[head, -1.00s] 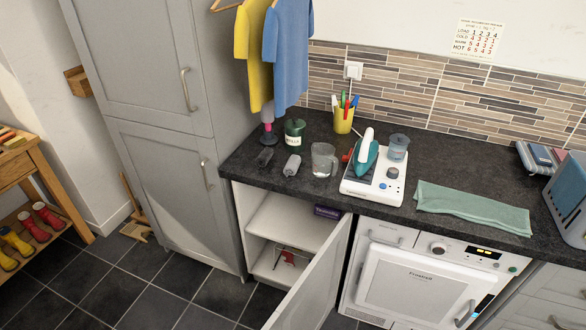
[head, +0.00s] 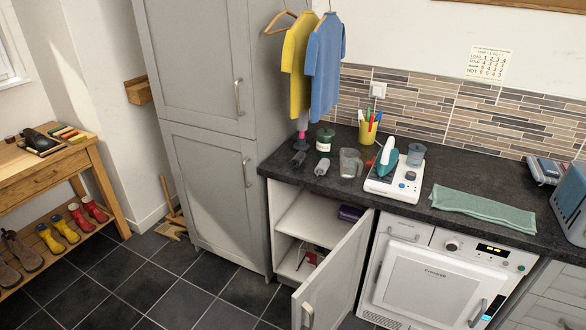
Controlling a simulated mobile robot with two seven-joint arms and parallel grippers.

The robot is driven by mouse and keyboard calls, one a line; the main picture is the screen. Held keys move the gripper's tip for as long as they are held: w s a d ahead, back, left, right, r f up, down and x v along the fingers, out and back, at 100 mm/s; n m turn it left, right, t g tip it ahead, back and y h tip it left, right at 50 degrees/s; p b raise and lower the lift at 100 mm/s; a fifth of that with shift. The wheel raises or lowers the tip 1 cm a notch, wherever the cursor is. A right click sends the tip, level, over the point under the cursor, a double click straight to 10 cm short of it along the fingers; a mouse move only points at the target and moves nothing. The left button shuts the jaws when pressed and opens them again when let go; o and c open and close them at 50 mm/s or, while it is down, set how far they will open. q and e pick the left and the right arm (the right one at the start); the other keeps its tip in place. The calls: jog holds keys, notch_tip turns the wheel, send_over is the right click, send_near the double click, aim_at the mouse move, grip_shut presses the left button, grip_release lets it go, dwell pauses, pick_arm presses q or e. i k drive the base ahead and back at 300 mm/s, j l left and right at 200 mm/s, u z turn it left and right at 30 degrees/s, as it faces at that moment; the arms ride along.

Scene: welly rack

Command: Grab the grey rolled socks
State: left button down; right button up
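A small light-grey bundle (head: 322,167), which looks like the grey rolled socks, lies on the dark worktop (head: 400,200) near its front left edge. A similar, darker bundle (head: 298,159) lies just left of it. A clear jug (head: 350,163) stands close to its right, and a dark green tin (head: 325,141) stands behind it. Neither of my grippers is in view.
An open cupboard door (head: 335,272) sticks out below the worktop, left of the white dryer (head: 430,275). A teal iron (head: 388,155) on its white base stands further right.

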aim_at(322, 167)
jog(key=i+j+u, duration=0.1)
jog(key=u, duration=0.35)
jog(key=i+j+u, duration=0.1)
jog(key=u, duration=0.35)
jog(key=i+u, duration=0.15)
jog(key=u, duration=0.25)
jog(key=i+j+z, duration=0.1)
jog(key=i, duration=0.4)
jog(key=i+j, duration=0.15)
jog(key=i, duration=0.35)
jog(key=i+j+z, duration=0.15)
jog(key=i, duration=0.35)
jog(key=i+l+z, duration=0.1)
jog(key=i+z, duration=0.75)
jog(key=i+j+z, duration=0.2)
jog(key=z, duration=0.25)
jog(key=i, duration=0.05)
